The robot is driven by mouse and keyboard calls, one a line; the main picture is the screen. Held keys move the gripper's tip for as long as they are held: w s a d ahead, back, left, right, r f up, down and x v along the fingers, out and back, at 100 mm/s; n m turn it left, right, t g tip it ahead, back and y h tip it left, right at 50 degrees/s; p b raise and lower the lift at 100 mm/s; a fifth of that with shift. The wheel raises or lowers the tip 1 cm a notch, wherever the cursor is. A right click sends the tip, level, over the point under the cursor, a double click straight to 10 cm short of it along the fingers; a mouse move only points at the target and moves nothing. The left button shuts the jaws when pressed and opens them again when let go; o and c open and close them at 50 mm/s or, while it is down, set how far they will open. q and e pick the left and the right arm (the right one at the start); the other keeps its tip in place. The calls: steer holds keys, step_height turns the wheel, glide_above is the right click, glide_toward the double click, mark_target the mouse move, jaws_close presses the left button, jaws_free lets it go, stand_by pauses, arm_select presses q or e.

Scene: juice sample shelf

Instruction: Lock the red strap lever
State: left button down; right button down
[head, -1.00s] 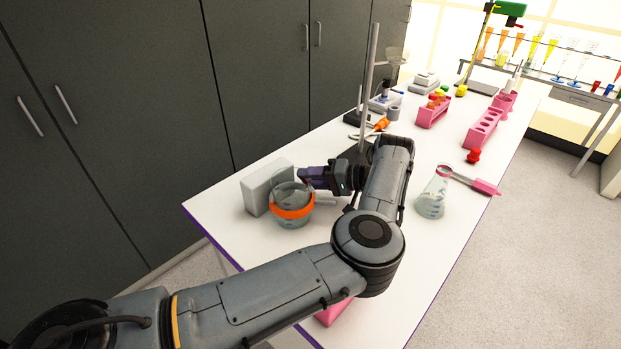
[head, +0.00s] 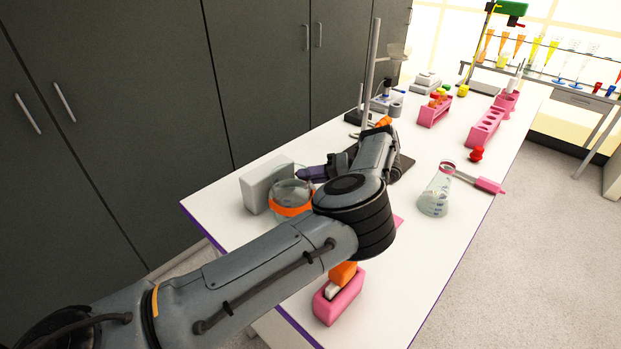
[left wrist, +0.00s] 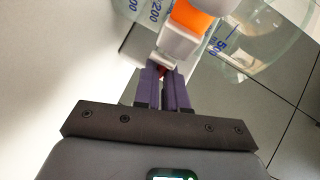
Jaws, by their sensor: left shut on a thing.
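A glass beaker (head: 290,188) with an orange strap (head: 288,210) around it stands near the left end of the bench. In the left wrist view the orange strap (left wrist: 193,18) leads to a white buckle (left wrist: 177,45). A small bit of the red lever (left wrist: 163,71) shows at the fingertips, mostly hidden by them. My left gripper (head: 303,173) reaches the beaker's right side from the arm. In the left wrist view its purple fingers (left wrist: 163,76) are close together, shut on the red lever at the buckle. My right gripper is out of view.
A white-grey box (head: 264,186) stands right behind the beaker. A pink holder (head: 338,300) is near the front edge. A stand rod (head: 371,70) rises behind my arm.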

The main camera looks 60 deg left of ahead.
arm_select(q)
steer(key=shift+s+n+h, duration=0.1)
steer(key=shift+n+h, duration=0.2)
steer(key=shift+h, duration=0.1)
steer(key=c, duration=1.2)
jaws_free()
steer(key=shift+p+v, duration=0.55)
steer(key=shift+v, duration=3.2)
steer(key=shift+f, duration=0.15)
